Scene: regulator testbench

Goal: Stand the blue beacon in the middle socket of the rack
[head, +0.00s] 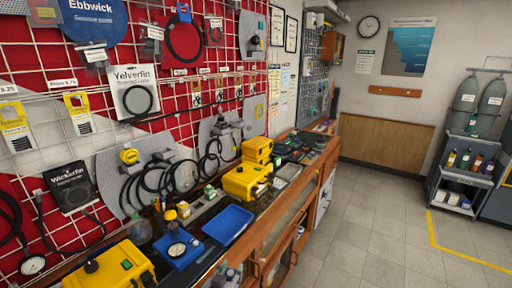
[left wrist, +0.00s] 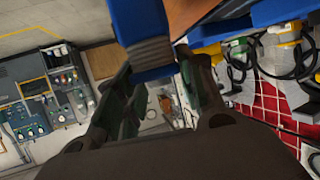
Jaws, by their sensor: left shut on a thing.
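In the left wrist view, a blue beacon (left wrist: 146,38) with a ribbed grey-blue band fills the top middle. The dark fingers of my left gripper (left wrist: 156,66) are shut on it; its upper end runs out of the frame. Neither the beacon nor a gripper can be made out in the head view. A low grey block (head: 204,205) on the bench, with small yellow-topped things at it, may be the rack. Its sockets are too small to tell apart. My right gripper is in neither view.
Hoses hang on the red grid wall behind. The tiled floor (head: 380,220) to the right is clear. A bottle cart (head: 460,180) stands far right.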

